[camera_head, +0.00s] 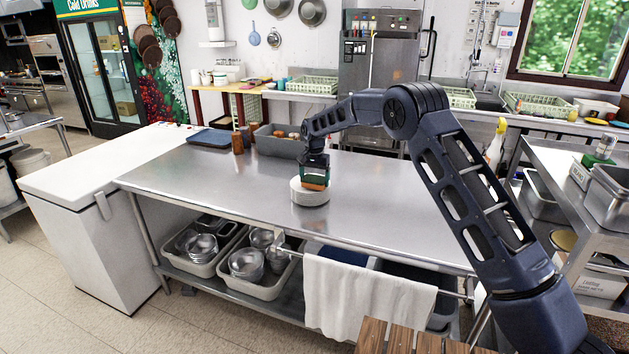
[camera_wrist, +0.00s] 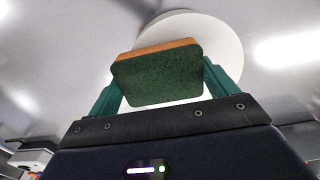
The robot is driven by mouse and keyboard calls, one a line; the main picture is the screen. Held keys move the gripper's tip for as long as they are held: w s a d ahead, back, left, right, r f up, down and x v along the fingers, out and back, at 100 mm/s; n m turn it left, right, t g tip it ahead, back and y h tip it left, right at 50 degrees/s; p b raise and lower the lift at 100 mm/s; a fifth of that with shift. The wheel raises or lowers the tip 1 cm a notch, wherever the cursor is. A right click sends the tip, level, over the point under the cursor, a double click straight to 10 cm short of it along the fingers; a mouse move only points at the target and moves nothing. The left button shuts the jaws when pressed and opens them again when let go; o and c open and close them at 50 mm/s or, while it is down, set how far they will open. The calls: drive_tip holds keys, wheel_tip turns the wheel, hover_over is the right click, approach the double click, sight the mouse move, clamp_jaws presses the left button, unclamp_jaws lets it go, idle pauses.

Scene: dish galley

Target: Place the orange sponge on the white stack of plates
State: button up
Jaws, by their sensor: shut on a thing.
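The orange sponge (camera_head: 314,184) has a dark green face, which fills the middle of the wrist view (camera_wrist: 158,75). My gripper (camera_head: 314,176) is shut on the sponge, with a green finger on each side of it. The white stack of plates (camera_head: 310,197) stands on the steel table, directly below the sponge in the head view. The stack also shows behind the sponge in the wrist view (camera_wrist: 215,35). The sponge is at or just above the top plate; I cannot tell whether they touch.
The steel table (camera_head: 220,190) is mostly clear around the stack. A grey tub (camera_head: 278,147) and brown bottles (camera_head: 238,143) stand at its back. A blue tray (camera_head: 210,138) lies at the back left. A white towel (camera_head: 365,297) hangs at the front edge.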

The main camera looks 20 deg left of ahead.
sight(314, 178)
drive_tip(key=shift+f, duration=0.25)
drive_tip(key=shift+f, duration=0.1)
drive_tip(key=o, duration=0.8)
wheel_tip(314, 178, up, 12)
